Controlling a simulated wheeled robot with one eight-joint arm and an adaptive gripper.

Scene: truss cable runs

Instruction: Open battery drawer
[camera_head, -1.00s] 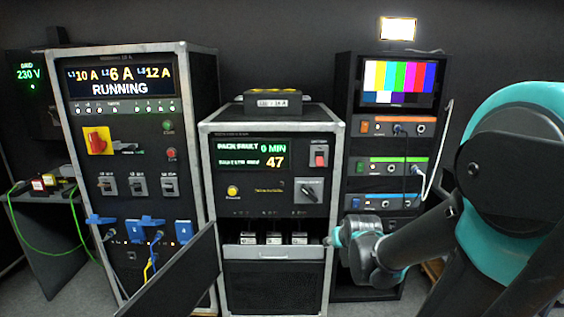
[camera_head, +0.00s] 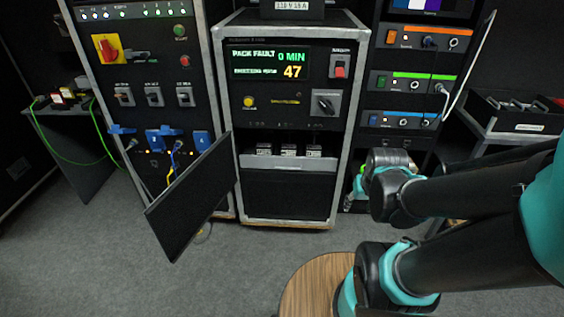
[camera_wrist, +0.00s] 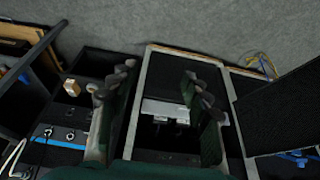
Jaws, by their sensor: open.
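The battery drawer (camera_head: 288,178) is in the lower half of the middle cabinet, below the "PACK FAULT" display. Several battery blocks (camera_head: 288,151) stand in the slot above its grey front edge. The dark hinged door (camera_head: 190,198) of this bay stands swung out to the left. In the wrist view, my gripper (camera_wrist: 158,88) is open and empty, one finger on each side of the view. The drawer's light edge (camera_wrist: 182,108) shows between and beyond the fingers; I cannot tell any contact. In the head view, my gripper is mostly hidden behind my arm, right of the cabinet.
A rack with coloured strips (camera_head: 412,82) stands close on the right, and a taller breaker cabinet (camera_head: 150,95) on the left. Blue plugs and cables (camera_head: 165,142) hang near the open door. A tray (camera_head: 520,115) stands far right.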

